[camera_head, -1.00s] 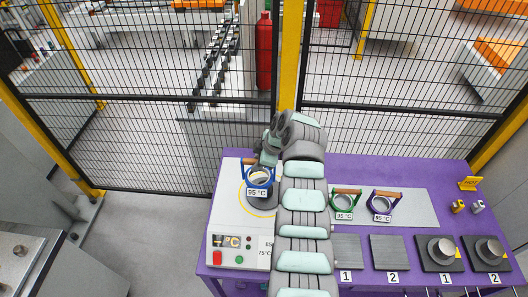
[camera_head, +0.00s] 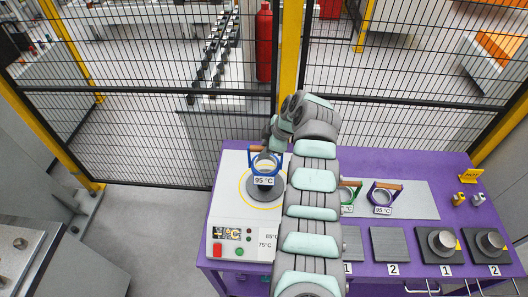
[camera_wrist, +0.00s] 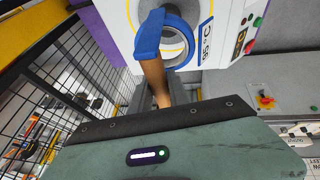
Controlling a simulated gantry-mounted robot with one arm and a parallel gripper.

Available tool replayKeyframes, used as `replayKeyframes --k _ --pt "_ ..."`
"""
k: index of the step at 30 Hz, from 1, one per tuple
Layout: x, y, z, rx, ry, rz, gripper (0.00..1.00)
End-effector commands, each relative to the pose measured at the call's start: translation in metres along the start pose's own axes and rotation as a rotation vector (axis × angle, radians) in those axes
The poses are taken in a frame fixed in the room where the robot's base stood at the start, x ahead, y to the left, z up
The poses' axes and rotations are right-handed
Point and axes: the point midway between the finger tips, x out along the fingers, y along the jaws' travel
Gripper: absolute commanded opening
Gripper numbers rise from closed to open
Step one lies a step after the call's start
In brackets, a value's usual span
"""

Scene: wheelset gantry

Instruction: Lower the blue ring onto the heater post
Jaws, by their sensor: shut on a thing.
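The blue ring (camera_head: 265,165) carries a "95 °C" tag and a wooden handle. My gripper (camera_head: 270,143) is shut on the handle, at the ring's far side in the head view. The ring appears over the dark round plate (camera_head: 274,189) of the heater, inside a yellow circle. The heater post is not clearly visible, and I cannot tell the gap beneath the ring. In the wrist view, the blue ring (camera_wrist: 172,46) is at the top and its handle (camera_wrist: 155,82) runs down to my gripper (camera_wrist: 163,104).
The white heater unit (camera_head: 228,200) has a display and buttons. To the right on the purple table (camera_head: 400,160) are a green ring (camera_head: 346,194), a purple ring (camera_head: 382,197), grey plates and two dark stands. A mesh fence (camera_head: 150,130) stands behind. My arm covers the table's middle.

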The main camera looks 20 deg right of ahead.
Motion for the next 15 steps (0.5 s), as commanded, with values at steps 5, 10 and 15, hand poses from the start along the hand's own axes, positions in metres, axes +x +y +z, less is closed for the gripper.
replayKeyframes --k 5,10,15 --pt "0.021 -0.004 0.008 -0.001 0.000 0.000 0.00" --pt "0.036 -0.007 0.015 -0.001 0.000 0.001 0.00" --pt "0.048 -0.010 0.019 -0.001 0.000 0.001 0.00"
